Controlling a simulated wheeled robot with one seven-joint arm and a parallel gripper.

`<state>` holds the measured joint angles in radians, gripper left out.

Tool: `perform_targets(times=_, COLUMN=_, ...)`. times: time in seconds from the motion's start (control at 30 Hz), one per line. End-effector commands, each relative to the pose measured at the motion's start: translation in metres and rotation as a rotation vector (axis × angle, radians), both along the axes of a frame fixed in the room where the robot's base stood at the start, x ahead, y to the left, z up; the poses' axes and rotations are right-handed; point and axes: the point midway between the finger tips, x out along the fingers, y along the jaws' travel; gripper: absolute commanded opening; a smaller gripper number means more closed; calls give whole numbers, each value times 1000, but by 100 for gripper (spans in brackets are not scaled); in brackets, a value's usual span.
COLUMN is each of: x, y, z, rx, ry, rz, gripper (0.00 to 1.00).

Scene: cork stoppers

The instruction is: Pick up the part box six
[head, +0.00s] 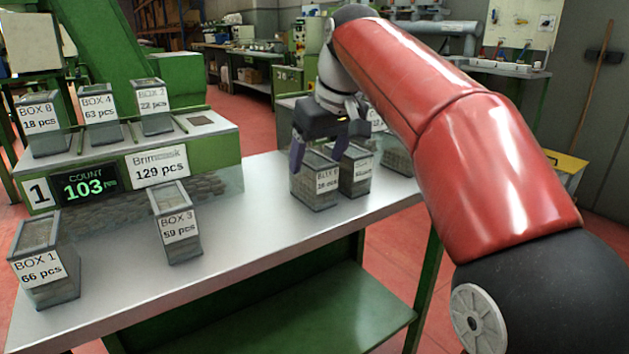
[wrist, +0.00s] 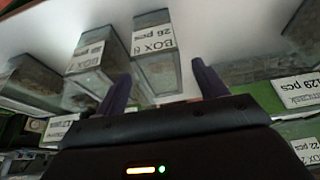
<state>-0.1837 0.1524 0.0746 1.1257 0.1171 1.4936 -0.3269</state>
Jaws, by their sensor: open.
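Part box six (head: 314,190) is a grey, clear-walled box with a white label, standing upright on the metal table near its far right part. In the wrist view, box six (wrist: 157,72) shows between the fingers, its label upside down and reading 26 pcs. My gripper (head: 318,150) is open and empty, with dark purple fingers pointing down at the top of box six. In the wrist view, my gripper (wrist: 162,72) has one finger on each side of the box. I cannot tell whether the fingers touch it.
Another labelled box (head: 356,172) stands close to the right of box six. Box 3 (head: 178,225) and Box 1 (head: 45,265) stand to the left. A green counting machine (head: 215,150) carries several boxes. The table (head: 255,225) is clear between Box 3 and box six.

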Motion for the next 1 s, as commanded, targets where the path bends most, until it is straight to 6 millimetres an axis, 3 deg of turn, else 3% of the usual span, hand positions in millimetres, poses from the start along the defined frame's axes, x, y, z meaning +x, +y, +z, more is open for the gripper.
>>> perform_targets(times=0.33, x=20, y=14, z=-40, rx=0, ry=1, rz=-1, gripper=71)
perform_targets(times=0.6, x=21, y=15, z=-42, rx=0, ry=-1, rz=-1, gripper=70)
perform_targets(times=0.9, x=21, y=15, z=-42, rx=0, ry=-1, rz=-1, gripper=30)
perform_targets(times=1.0, x=21, y=15, z=-42, rx=1, ry=-2, rz=-1, gripper=22)
